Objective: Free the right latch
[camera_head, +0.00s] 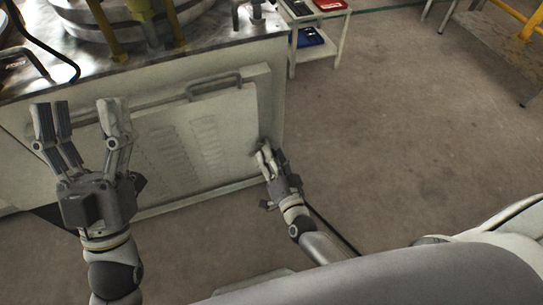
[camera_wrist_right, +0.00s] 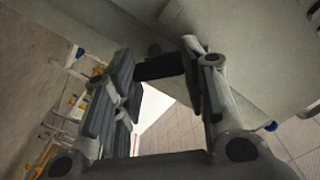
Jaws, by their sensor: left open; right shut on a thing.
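The cabinet's pale front panel (camera_head: 185,140) has a handle (camera_head: 215,83) along its top and slotted vents. My right gripper (camera_head: 265,153) is at the panel's right edge, and its fingers hide most of the right latch in the head view. In the right wrist view, my right gripper (camera_wrist_right: 158,68) is shut on a short dark bar, the right latch (camera_wrist_right: 158,66), which spans between the fingertips. My left gripper (camera_head: 83,115) is open and empty, with fingers pointing up, in front of the panel's left part. The left side of the panel is partly hidden behind it.
The cabinet's metal top (camera_head: 160,62) carries round steel equipment with yellow bars. A white shelf (camera_head: 338,42) with red and blue trays stands behind at right. The brown floor (camera_head: 400,130) right of the cabinet is clear.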

